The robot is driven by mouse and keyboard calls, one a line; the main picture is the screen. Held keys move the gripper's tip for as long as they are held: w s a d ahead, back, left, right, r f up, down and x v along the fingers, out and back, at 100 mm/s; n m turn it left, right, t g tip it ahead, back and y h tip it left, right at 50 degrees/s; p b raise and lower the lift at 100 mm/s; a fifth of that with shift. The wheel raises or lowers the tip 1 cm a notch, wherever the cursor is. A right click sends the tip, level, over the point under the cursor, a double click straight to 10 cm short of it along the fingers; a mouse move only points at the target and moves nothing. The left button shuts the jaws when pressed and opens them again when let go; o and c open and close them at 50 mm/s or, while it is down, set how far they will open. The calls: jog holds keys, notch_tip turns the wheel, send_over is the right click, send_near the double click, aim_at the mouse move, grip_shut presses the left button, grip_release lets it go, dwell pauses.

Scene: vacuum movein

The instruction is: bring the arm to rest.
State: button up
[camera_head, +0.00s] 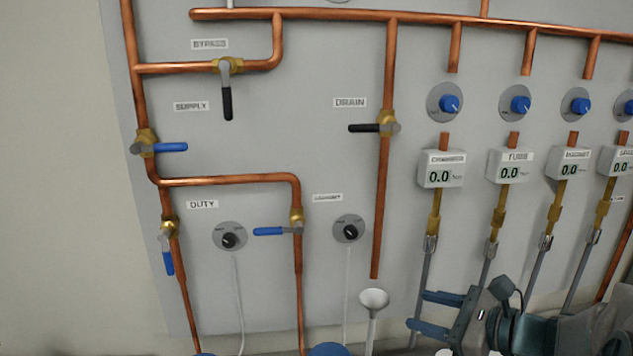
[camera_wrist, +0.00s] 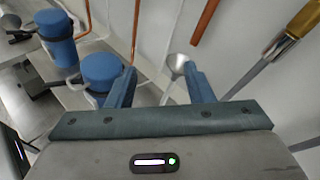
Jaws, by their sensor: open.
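My gripper (camera_head: 424,313) is at the lower right of the head view, with its two blue fingers apart and nothing between them. In the wrist view my gripper (camera_wrist: 158,88) also shows open and empty. It is in front of the lower part of the panel, just right of a white funnel (camera_head: 374,299). The funnel (camera_wrist: 177,64) shows beyond the fingertips in the wrist view. My arm runs off the lower right corner of the head view.
The grey panel (camera_head: 270,120) carries copper pipes, valves with blue or black levers, dials and several meters reading 0.0. A drain pipe (camera_head: 381,210) ends above the funnel. Blue cylindrical units (camera_wrist: 58,40) stand below the panel at the left of the wrist view.

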jog(key=s+a+f+n+g+h, duration=0.2)
jog(key=s+a+f+n+g, duration=0.2)
jog(key=s+a+n+g, duration=0.4)
jog(key=s+d+n+h, duration=0.1)
jog(key=n+h, duration=0.1)
jog(key=n, duration=0.3)
jog(key=s+f+n+h, duration=0.1)
jog(key=n+h, duration=0.2)
jog(key=n, duration=0.2)
jog(key=s+d+f+n+h, duration=0.1)
jog(key=s+n+h, duration=0.1)
jog(key=n, duration=0.3)
jog(key=shift+d+f+n+t+h, duration=0.3)
jog(key=shift+d+n+h, duration=0.1)
jog(key=shift+h, duration=0.2)
jog(key=shift+a, duration=0.1)
jog(key=shift+c, duration=1.2)
